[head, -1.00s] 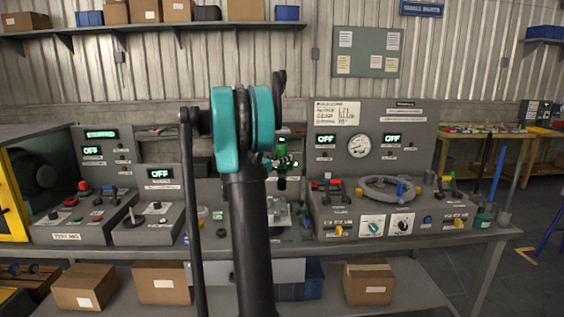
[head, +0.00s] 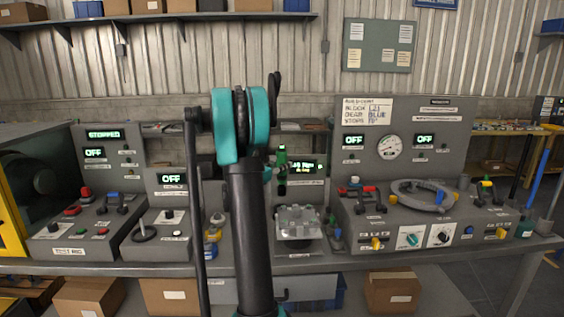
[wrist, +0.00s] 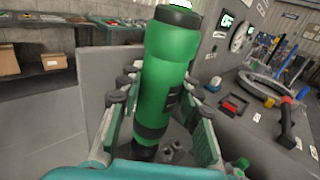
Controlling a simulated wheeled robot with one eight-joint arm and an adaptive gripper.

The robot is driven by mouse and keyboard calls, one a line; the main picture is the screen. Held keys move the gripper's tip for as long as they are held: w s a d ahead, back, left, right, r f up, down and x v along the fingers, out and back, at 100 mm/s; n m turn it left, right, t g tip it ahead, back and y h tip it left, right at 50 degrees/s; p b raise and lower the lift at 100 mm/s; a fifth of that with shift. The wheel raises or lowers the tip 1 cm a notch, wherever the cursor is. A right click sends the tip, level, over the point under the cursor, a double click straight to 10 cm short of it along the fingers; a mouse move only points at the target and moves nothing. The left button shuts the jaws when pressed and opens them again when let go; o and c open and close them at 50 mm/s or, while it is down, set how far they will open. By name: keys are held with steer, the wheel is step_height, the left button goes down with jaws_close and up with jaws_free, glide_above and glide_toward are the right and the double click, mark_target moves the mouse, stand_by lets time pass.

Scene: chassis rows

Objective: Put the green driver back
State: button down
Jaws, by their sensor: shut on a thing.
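The green driver (wrist: 172,75) has a green body with a black cap and a black band. It stands nearly upright between the fingers of my gripper (wrist: 160,95), which is shut on it. In the head view the driver (head: 282,160) shows just right of my arm, raised above the bench and in front of a small grey panel with a green display. My arm hides most of the gripper in that view. I cannot tell which place on the bench belongs to the driver.
A grey fixture block (head: 298,224) stands on the bench below the driver. The right console (head: 400,215) carries a grey ring (head: 424,194), handles and knobs. Two smaller consoles stand to the left. Small coloured items (head: 336,236) sit between the fixture and the right console.

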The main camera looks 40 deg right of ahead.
mark_target(278, 189)
steer(key=shift+w+f, duration=0.2)
steer(key=shift+f, duration=2.45)
steer(key=shift+f, duration=2.65)
steer(key=c, duration=1)
jaws_free()
steer(key=shift+a, duration=0.15)
